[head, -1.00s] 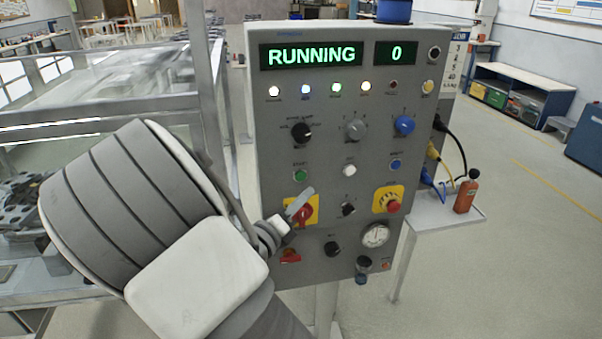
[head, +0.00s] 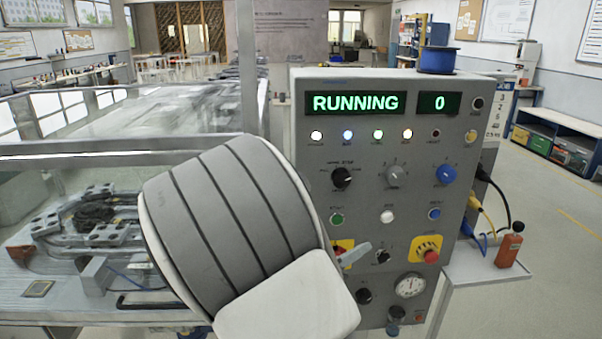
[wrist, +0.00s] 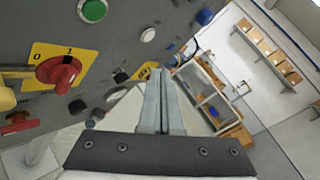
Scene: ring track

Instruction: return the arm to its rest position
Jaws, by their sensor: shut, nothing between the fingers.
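My gripper shows in the wrist view (wrist: 165,78) with its two long grey fingers together and nothing between them. The fingers point past the right side of the grey control panel (wrist: 130,30), apart from the red rotary switch (wrist: 58,72) on its yellow plate. In the head view my bent arm covers the panel's lower left. A pale grey bar, apparently my fingertips (head: 353,254), shows in front of the yellow plate; the rest of my gripper is hidden. The panel's display (head: 355,103) reads RUNNING and 0.
A glass-walled machine enclosure (head: 120,145) stands left of the panel, close to my arm. A side shelf (head: 480,270) with a red-orange bottle (head: 508,247) and cables is at the right. A blue spool (head: 437,60) sits on the panel. Open floor lies further right.

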